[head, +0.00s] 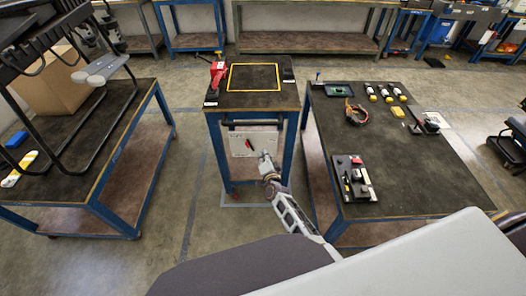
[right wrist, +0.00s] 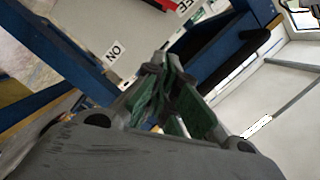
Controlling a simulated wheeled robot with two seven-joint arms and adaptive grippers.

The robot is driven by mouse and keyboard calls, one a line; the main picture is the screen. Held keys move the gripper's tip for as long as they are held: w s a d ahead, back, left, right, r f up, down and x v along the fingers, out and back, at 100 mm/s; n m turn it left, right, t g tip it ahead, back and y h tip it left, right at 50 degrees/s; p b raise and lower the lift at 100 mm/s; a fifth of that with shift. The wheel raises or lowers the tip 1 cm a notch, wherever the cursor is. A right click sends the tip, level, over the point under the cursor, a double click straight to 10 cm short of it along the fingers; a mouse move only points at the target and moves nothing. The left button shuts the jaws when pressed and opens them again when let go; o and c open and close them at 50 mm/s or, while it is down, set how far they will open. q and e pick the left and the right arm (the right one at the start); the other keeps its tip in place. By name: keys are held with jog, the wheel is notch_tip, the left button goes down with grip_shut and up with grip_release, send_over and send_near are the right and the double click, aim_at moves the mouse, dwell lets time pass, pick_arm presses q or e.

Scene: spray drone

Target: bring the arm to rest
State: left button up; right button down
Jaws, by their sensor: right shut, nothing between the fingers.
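My right arm reaches up from the bottom of the head view. Its gripper (head: 264,160) is in front of the white panel (head: 252,143) with a red switch, under the middle table. In the right wrist view my right gripper (right wrist: 160,75) is shut with nothing seen between its dark green fingers. My left gripper is not in view.
The middle table (head: 240,102) has a yellow-outlined square and a red item (head: 217,73). The right table (head: 400,195) holds several small items. The left table (head: 118,140) holds a cardboard box (head: 52,88) and a black frame. Floor shows between the tables.

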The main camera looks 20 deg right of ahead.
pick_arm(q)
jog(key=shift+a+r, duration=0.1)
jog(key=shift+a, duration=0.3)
pick_arm(e)
jog(key=shift+s, duration=0.2)
jog(key=s+f+n+g+y, duration=0.1)
jog(key=s+f+n+g, duration=0.35)
jog(key=s+f, duration=0.9)
jog(key=s+f+n+g+y, duration=0.2)
jog(key=s+f+n+g, duration=0.25)
jog(key=s+f, duration=0.9)
jog(key=s+d+f+n+g, duration=0.2)
jog(key=s+f, duration=0.3)
jog(key=s, duration=0.5)
jog(key=s+d+f+n+g+h, duration=0.1)
jog(key=s+f, duration=0.4)
jog(key=s, duration=0.6)
jog(key=s+d+f+n+g, duration=0.3)
jog(key=s+f, duration=0.2)
jog(key=s, duration=0.6)
jog(key=shift+d+f+g+h, duration=0.15)
jog(key=shift+d+g+h, duration=0.15)
jog(key=shift+h, duration=0.1)
